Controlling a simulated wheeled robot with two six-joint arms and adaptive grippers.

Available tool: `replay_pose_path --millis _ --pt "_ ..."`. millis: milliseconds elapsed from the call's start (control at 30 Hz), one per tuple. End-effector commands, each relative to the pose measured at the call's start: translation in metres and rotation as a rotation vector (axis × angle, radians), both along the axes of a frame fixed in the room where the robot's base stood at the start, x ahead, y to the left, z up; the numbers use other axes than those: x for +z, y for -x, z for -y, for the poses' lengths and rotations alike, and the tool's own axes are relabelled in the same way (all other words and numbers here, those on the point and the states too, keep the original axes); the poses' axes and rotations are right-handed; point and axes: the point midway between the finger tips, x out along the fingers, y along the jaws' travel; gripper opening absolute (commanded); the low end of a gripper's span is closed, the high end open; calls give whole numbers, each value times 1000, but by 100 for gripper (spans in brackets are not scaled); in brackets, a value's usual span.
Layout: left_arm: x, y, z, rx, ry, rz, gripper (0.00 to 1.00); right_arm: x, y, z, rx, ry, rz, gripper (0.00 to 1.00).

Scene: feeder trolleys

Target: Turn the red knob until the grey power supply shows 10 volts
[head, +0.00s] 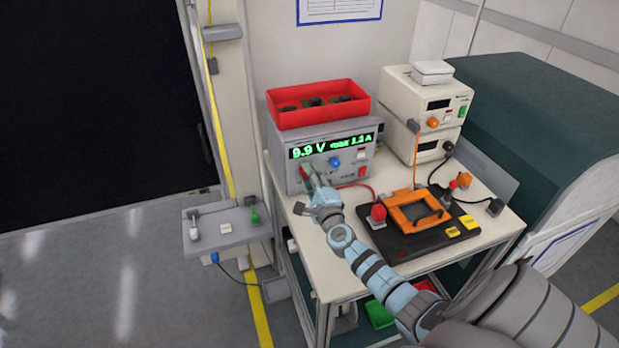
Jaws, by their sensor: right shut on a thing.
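The grey power supply (345,169) stands at the back left of the trolley top. Its green display (330,146) appears to read 9.9 V, with smaller figures to the right that are hard to read. My right gripper (311,178) is at the lower left of its front face, shut on the red knob (304,172). The fingers hide most of the knob, so its pointer cannot be seen. A blue knob (335,162) sits to the right of the fingers, apart from them. My left gripper is not in view.
A red bin (318,104) rests on the supply. Cream instruments (407,122) stand to the right. A black control panel with an orange frame (421,212) lies near my right arm. Red and orange cables cross the trolley top. A small grey shelf (228,236) is at left.

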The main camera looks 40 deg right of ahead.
Motion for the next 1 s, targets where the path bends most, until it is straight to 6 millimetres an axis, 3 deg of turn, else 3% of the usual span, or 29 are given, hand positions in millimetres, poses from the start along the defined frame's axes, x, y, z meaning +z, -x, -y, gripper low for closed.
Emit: replay_pose_path --millis 233,267,367,733,867,1000 --pt "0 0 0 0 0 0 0 -1 0 0 1 0 -3 3" --pt "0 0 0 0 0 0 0 -1 0 0 1 0 -3 36" --pt "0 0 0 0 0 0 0 -1 0 0 1 0 -3 51" --pt "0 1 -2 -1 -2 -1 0 -1 7 -2 0 3 -1 51" --pt "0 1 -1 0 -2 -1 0 -1 32 -11 3 0 -3 51" --pt "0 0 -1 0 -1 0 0 -2 71 -25 2 1 -5 51"
